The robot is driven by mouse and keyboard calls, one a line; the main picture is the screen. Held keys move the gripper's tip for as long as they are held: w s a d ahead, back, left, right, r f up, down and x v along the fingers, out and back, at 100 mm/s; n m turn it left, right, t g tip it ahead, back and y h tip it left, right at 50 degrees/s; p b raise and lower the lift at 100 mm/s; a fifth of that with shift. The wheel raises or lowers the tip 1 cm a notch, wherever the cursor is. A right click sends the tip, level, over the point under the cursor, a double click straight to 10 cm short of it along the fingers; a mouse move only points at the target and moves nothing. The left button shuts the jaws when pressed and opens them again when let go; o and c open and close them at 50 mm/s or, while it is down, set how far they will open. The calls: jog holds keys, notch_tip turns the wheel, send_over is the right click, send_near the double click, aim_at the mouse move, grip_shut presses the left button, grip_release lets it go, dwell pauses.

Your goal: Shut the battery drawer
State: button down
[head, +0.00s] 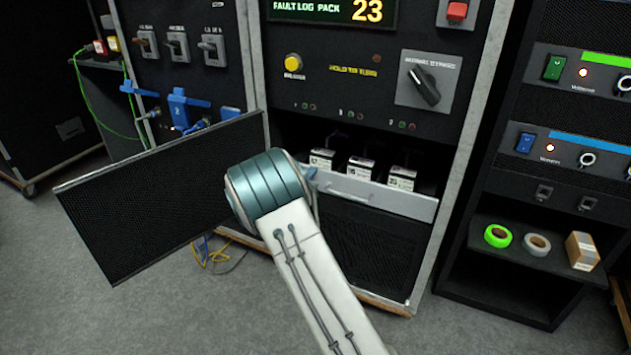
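The battery drawer (415,206) is a shallow tray with a light grey front and a handle bar, low in the middle rack. It stands out from the rack. Several white-labelled batteries (360,168) sit in a row inside it, below a dark opening. My arm reaches up from the bottom of the picture, and its teal wrist joint covers the drawer's left end. My gripper is hidden behind that joint, so its fingers and any contact with the drawer do not show.
A black mesh door panel (150,200) swings out left of my arm. Above the drawer are a yellow button (293,62) and a rotary switch (424,86). A right-hand rack shelf holds green tape (497,236), pale tape (537,244) and a small box (581,251). Cables lie on the carpet.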

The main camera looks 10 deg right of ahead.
jog(key=shift+w+d+r, duration=0.15)
jog(key=shift+w+d, duration=0.25)
jog(key=shift+w, duration=0.05)
jog(key=shift+d+r, duration=0.1)
